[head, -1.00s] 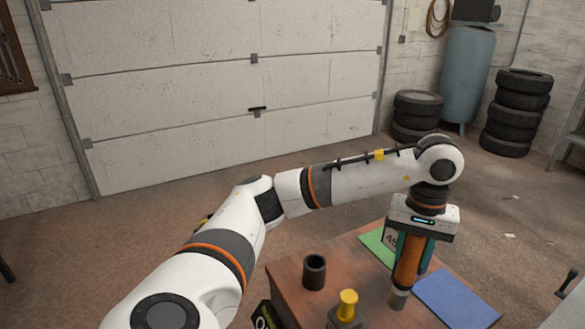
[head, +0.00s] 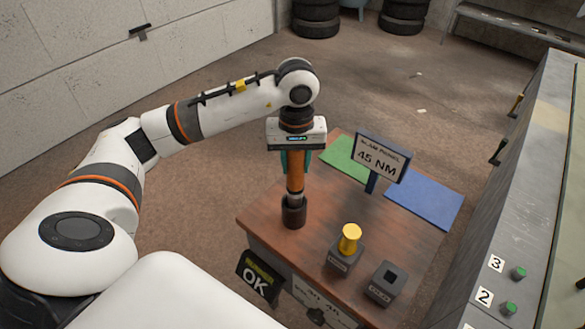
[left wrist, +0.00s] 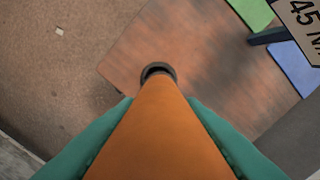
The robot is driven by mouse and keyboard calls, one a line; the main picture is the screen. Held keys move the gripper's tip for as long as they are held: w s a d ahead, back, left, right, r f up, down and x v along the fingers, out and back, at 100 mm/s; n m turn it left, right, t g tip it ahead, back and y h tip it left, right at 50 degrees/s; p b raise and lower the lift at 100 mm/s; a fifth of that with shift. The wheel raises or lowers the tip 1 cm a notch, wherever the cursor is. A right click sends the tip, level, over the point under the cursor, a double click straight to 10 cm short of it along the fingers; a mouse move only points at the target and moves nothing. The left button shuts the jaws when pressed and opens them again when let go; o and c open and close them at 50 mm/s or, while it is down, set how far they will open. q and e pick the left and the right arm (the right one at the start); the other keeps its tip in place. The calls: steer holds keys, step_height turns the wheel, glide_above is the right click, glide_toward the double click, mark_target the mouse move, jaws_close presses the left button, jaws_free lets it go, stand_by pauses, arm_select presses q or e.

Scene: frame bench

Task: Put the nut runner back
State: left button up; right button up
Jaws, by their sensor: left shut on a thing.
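The nut runner (head: 295,180), an orange tool with a grey metal lower end, hangs upright in my left gripper (head: 296,160), whose teal fingers are shut on it. Its lower end meets the mouth of a dark round cup (head: 293,215) on the brown bench in the head view; how deep it sits I cannot tell. In the left wrist view the orange body (left wrist: 160,135) hides most of the cup, and only its dark rim (left wrist: 157,68) shows past the tool. My right gripper is not in view.
A 45 NM sign (head: 380,158), green mat (head: 345,158) and blue mat (head: 425,203) are at the bench's back. A yellow-topped block (head: 349,240) and a dark block with a square hole (head: 387,283) stand right of the cup. A long grey counter (head: 515,220) is at right.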

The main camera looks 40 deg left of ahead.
mark_target(294, 176)
arm_select(q)
steer(key=shift+a+f, duration=0.15)
steer(key=shift+f, duration=0.4)
step_height(294, 176, down, 3)
steer(key=shift+r+p, duration=0.1)
steer(key=shift+p, duration=0.5)
steer(key=shift+f, duration=0.6)
steer(key=o, duration=1.1)
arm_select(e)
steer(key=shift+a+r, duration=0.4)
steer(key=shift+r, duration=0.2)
arm_select(q)
steer(key=shift+r, duration=0.1)
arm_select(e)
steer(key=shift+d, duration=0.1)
